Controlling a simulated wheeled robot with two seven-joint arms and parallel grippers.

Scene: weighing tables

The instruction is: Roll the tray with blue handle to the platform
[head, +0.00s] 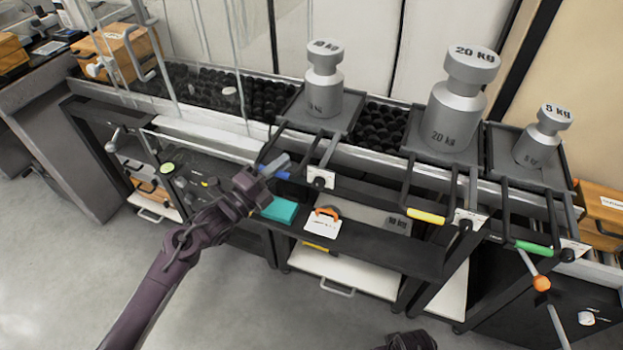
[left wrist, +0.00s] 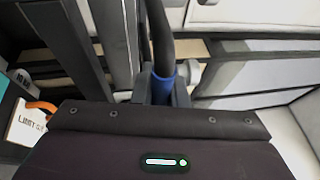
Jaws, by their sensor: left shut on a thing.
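The tray with the blue handle (head: 345,122) is dark and sits on the rail bench, bearing a grey metal weight (head: 322,88) whose label is hard to read. Two dark bars run from the tray down to the blue handle (head: 284,177). My left gripper (head: 272,170) is shut on this handle; in the left wrist view the blue grip (left wrist: 161,88) shows between the fingers. Part of the handle is hidden by the gripper. A dark piece at the bottom edge, likely my right gripper (head: 410,341), is cut off by the frame. The platform cannot be clearly told apart behind clear panels at left.
A bed of black rollers (head: 222,92) lies left of the tray. To its right stand a yellow-handled tray (head: 411,148) with a 20 kg weight (head: 456,105) and a green-handled tray (head: 558,178) with a 5 kg weight (head: 539,140). A teal block (head: 280,210) lies on the lower shelf.

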